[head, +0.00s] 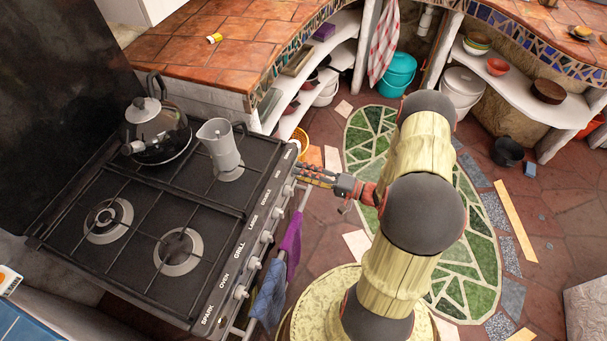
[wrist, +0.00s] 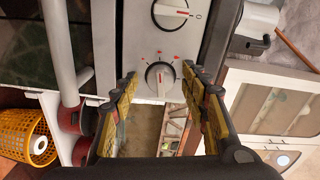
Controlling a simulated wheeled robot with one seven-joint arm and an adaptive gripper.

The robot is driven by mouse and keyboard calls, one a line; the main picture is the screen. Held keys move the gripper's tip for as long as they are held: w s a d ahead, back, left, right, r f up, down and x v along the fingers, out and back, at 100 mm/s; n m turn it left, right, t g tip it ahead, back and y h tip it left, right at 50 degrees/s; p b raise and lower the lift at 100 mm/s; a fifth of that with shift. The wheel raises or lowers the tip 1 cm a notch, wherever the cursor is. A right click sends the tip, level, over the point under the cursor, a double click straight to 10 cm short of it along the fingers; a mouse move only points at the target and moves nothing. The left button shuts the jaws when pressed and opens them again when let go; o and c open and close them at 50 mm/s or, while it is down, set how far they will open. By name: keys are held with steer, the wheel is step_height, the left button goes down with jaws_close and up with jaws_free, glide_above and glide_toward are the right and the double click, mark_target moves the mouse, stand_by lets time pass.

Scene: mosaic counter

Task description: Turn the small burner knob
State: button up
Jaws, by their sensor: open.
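The stove's control panel shows in the head view with a row of white knobs along its front edge. My gripper (head: 306,176) is at the far end of this row, and the last knob there is mostly hidden by it. In the wrist view, a round knob with a white grip bar (wrist: 160,78) sits near the end of the panel, with small red marks around it. My gripper (wrist: 160,82) is open, one yellow finger on each side of this knob. I cannot tell whether either finger touches it. The label for this knob is too small to read.
A neighbouring knob (wrist: 171,12) is just above in the wrist view. An oven rail (head: 296,225) with purple and blue cloths runs below the knobs. A moka pot (head: 221,150) and a kettle (head: 157,125) stand on the stove (head: 130,185). A yellow basket (wrist: 25,135) is at lower left.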

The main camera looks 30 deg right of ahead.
steer(key=v, duration=1.2)
steer(key=shift+c, duration=0.2)
steer(key=c, duration=1.1)
jaws_close()
stand_by(0.4)
